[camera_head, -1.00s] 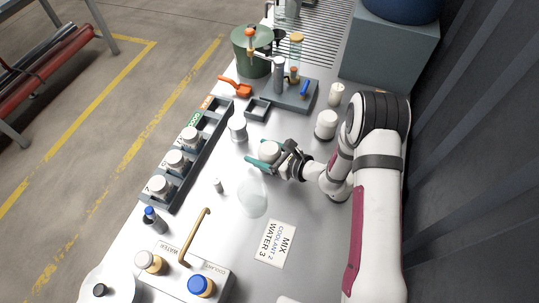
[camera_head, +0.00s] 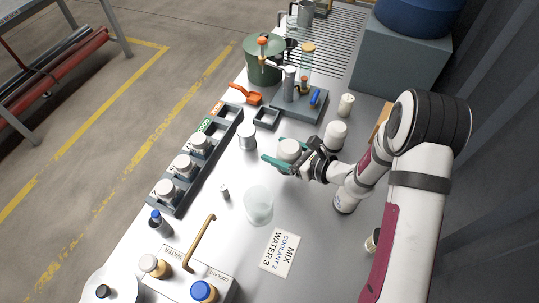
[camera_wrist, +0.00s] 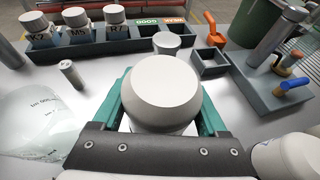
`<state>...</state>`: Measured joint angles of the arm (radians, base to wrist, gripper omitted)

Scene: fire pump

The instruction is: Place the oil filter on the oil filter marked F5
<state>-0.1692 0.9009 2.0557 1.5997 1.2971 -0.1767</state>
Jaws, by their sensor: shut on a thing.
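My gripper (camera_head: 289,158) has its teal fingers closed around a white, round-topped oil filter (camera_head: 289,149), held upright over the middle of the bench. The filter fills the middle of the wrist view (camera_wrist: 166,92), between the two fingers (camera_wrist: 166,105). Another white filter-like cylinder (camera_head: 335,134) stands just right of my gripper. A shorter white-topped metal cylinder (camera_head: 246,137) stands to its left and shows beyond the held filter in the wrist view (camera_wrist: 167,43). I cannot read a mark F5 on anything.
A dark rack (camera_head: 208,150) at the left holds several jars; K2, M5 and R7 are readable. A glass beaker (camera_head: 258,205) and small grey weight (camera_head: 224,192) stand in front. A grey pump block (camera_head: 299,103) and green pot (camera_head: 264,62) stand behind. Bench between beaker and rack is mostly clear.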

